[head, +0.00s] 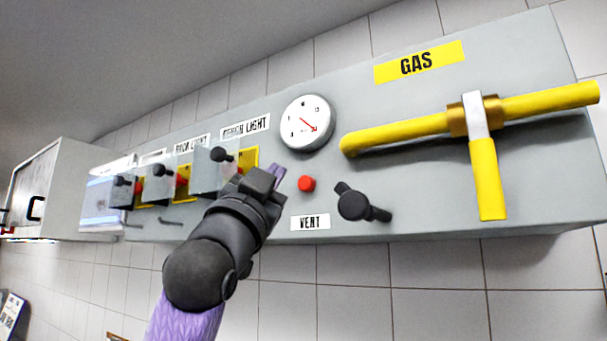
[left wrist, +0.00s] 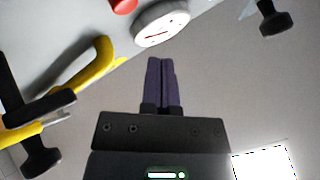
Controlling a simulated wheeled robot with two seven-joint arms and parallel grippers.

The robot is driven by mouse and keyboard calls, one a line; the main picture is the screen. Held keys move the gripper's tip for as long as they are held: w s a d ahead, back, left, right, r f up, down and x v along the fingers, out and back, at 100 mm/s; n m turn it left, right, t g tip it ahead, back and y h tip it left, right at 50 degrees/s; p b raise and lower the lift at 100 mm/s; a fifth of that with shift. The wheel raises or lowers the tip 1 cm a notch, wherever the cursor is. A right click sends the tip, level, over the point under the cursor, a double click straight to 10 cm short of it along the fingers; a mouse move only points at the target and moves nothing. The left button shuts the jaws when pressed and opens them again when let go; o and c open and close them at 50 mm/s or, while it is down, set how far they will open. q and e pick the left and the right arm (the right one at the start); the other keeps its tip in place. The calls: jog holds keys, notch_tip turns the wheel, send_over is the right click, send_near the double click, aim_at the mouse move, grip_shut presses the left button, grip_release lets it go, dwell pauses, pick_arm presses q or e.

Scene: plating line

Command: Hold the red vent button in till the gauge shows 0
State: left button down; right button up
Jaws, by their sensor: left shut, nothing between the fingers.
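The red vent button (head: 307,184) sits on the grey panel above the VENT label (head: 310,222). The round white gauge (head: 307,122) is above it, with a red needle; the exact reading is too small to tell. My left gripper (head: 277,176) is shut and empty, its purple fingertips just left of the button in the head view; I see no contact. In the left wrist view the shut fingers (left wrist: 163,82) show below the gauge (left wrist: 162,22), and a red knob-like part (left wrist: 123,5), likely the button, is cut off at the top edge. My right gripper is not in view.
A black knob (head: 354,203) is right of the button. A yellow gas pipe with a valve handle (head: 487,178) runs across the panel's right side under the GAS sign (head: 418,61). Several switches with clear covers (head: 212,162) stand at the left, close to my left arm.

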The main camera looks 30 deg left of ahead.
aim_at(306, 184)
pick_arm(q)
jog(key=shift+w+d+p, duration=0.15)
jog(key=shift+w+p, duration=0.7)
jog(key=shift+w, duration=1)
dwell(0.6)
jog(key=shift+w+p, duration=0.3)
jog(key=shift+w, duration=0.1)
jog(key=shift+w, duration=0.5)
dwell(2.7)
jog(key=shift+s, duration=0.2)
dwell(0.4)
jog(key=shift+s+b, duration=0.55)
jog(key=shift+s, duration=0.15)
jog(key=shift+s, duration=0.1)
